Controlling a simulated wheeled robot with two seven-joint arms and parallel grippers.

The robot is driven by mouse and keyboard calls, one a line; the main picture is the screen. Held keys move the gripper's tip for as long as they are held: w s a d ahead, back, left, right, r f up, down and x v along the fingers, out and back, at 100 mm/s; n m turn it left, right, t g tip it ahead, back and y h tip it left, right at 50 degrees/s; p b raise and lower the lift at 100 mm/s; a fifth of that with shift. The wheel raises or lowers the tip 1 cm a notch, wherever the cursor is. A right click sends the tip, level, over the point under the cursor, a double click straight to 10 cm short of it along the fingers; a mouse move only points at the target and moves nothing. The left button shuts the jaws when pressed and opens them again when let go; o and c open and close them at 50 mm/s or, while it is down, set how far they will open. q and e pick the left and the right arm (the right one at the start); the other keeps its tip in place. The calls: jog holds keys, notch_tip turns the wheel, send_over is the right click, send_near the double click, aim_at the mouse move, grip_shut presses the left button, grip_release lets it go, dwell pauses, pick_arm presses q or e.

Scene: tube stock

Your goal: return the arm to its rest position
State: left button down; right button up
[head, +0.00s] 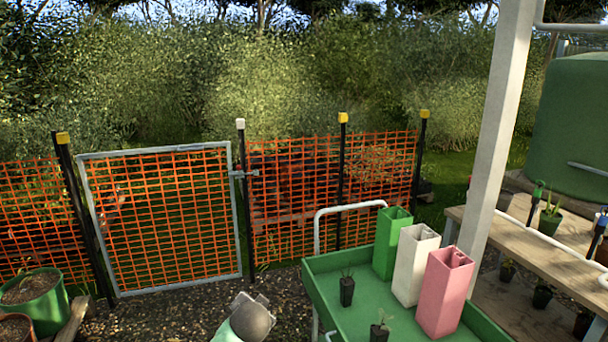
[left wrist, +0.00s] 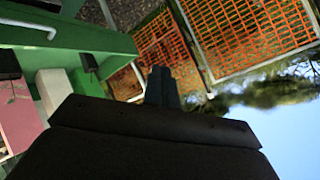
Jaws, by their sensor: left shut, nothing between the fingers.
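My left gripper (left wrist: 160,85) shows in the left wrist view with its two fingers together and nothing between them. In the head view the grey end of my left arm (head: 250,320) shows at the bottom middle, over the gravel and left of the green tray (head: 319,263). It is apart from the tray, and its fingers are hard to make out there. My right gripper is in neither view.
Green (head: 390,243), white (head: 413,265) and pink (head: 443,293) square tubes stand upright in the tray with black seedling pots (head: 347,291). A pale post (head: 495,120) and wooden bench (head: 520,235) stand right. An orange mesh gate (head: 165,220) is behind. Gravel is open left.

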pick_arm(q)
jog(key=s+f+n+g, duration=0.1)
jog(key=s+f+g, duration=0.2)
jog(key=s+f, duration=0.7)
jog(key=s+a+f+n+g+h, duration=0.1)
jog(key=s+f+n+g, duration=0.1)
jog(key=s+f, duration=0.9)
jog(key=s+a+f+n+g+h, duration=0.1)
jog(key=s+f+g, duration=0.3)
jog(key=s+f, duration=0.6)
jog(key=s+n, duration=0.1)
jog(key=s, duration=1.2)
jog(key=shift+a+f+g, duration=0.2)
jog(key=shift+f+g, duration=0.1)
jog(key=shift+f, duration=0.1)
